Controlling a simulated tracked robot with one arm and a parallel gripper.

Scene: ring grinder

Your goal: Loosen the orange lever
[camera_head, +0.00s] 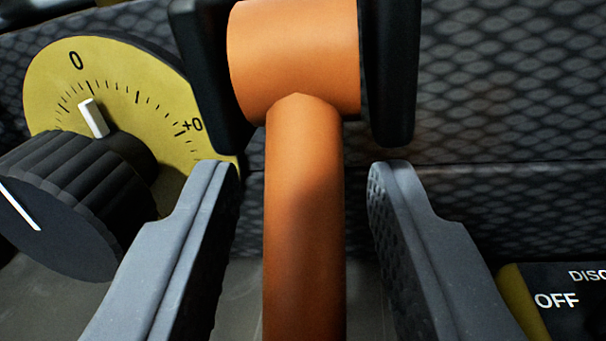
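The orange lever (304,210) has a thick round hub at the top and a straight shaft running down out of the bottom of the picture. Its hub sits between two black bracket arms. My gripper (303,185) is open, with one grey finger on each side of the shaft. There is a visible gap between each finger and the shaft, so neither finger seems to touch it. The fingertips lie just below the hub and the bracket ends. The lower end of the lever is out of view.
A yellow dial plate (150,85) with a black ribbed knob (70,205) stands close to my left finger. A black panel marked OFF (565,300) is at the lower right. A dark textured wall (510,90) lies behind.

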